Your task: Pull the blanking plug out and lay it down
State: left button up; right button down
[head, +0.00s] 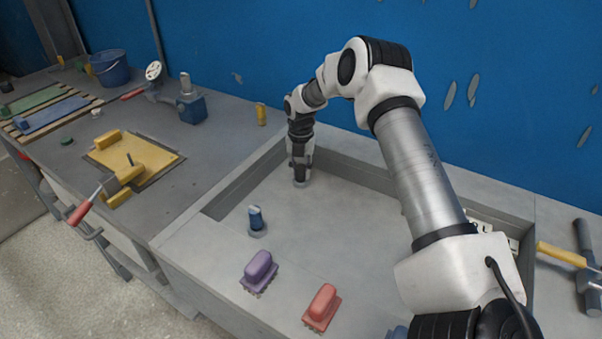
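My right gripper (300,170) points straight down inside the grey mould tray (225,205), near its back wall. A small pale grey round piece (300,184) shows at its fingertips, close to the tray floor. The gripper hides most of what is there, so I cannot tell whether it is the blanking plug or whether the fingers are closed on it. A dark blue upright plug-like piece (255,217) stands in a pale round base on the tray floor, to the left and nearer, apart from the gripper. My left gripper is not in view.
A yellow plate (133,158), a blue bucket (110,68) and tools occupy the left bench. A hammer (585,270) lies far right. The tray's middle floor is clear.

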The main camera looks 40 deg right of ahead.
aim_at(301, 165)
jog(key=shift+r+p, duration=1.8)
jog(key=shift+r, duration=0.45)
notch_tip(301, 165, up, 4)
jog(key=p, duration=0.3)
jog(key=shift+r, duration=0.1)
